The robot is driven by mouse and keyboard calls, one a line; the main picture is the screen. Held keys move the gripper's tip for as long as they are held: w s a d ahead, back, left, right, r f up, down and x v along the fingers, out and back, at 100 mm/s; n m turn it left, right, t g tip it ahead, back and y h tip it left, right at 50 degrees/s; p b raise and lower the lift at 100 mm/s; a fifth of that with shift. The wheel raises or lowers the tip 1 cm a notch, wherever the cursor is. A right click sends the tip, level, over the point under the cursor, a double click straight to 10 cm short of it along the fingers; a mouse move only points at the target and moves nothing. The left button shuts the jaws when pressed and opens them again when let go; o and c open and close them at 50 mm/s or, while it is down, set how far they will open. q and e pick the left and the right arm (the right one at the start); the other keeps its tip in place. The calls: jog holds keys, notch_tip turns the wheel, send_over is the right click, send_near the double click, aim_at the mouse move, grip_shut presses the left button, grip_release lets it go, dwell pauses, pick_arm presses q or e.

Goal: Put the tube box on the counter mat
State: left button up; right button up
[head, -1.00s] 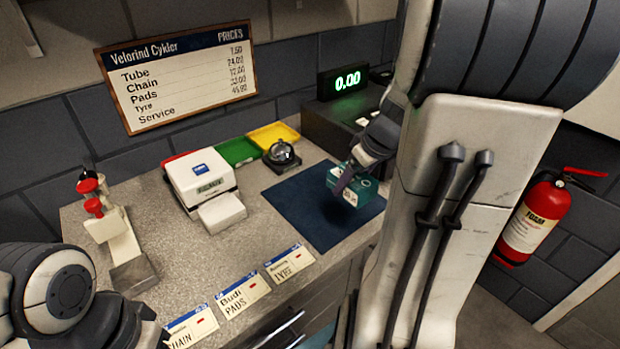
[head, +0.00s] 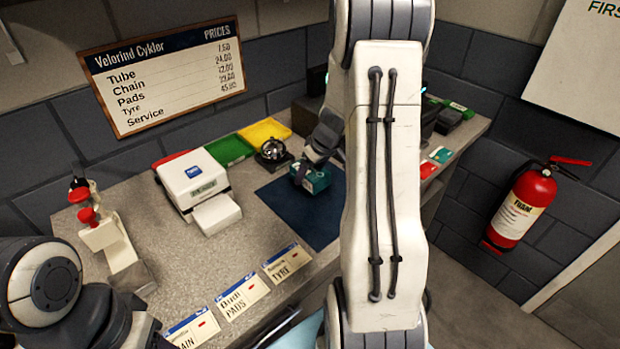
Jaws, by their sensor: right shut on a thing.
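The tube box (head: 317,181) is a small teal carton with a pale label. It is at the dark blue counter mat (head: 290,212), over the mat's far right part; I cannot tell whether it touches the mat. My right gripper (head: 304,176) is shut on the box, reaching it from behind my own right arm. That arm hides the right part of the mat. My left arm shows at the lower left, but its gripper is not in view.
A bell (head: 273,150), green tray (head: 229,150), yellow tray (head: 264,132) and white printer (head: 194,182) stand left of and behind the mat. Price cards, such as the tyre card (head: 286,263), line the front edge. A red-handled tool (head: 97,220) stands at left.

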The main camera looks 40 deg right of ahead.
jog(key=shift+f, duration=1.35)
jog(key=shift+b, duration=0.3)
jog(key=shift+f, duration=0.15)
jog(key=o, duration=1.4)
jog(key=shift+s, duration=0.1)
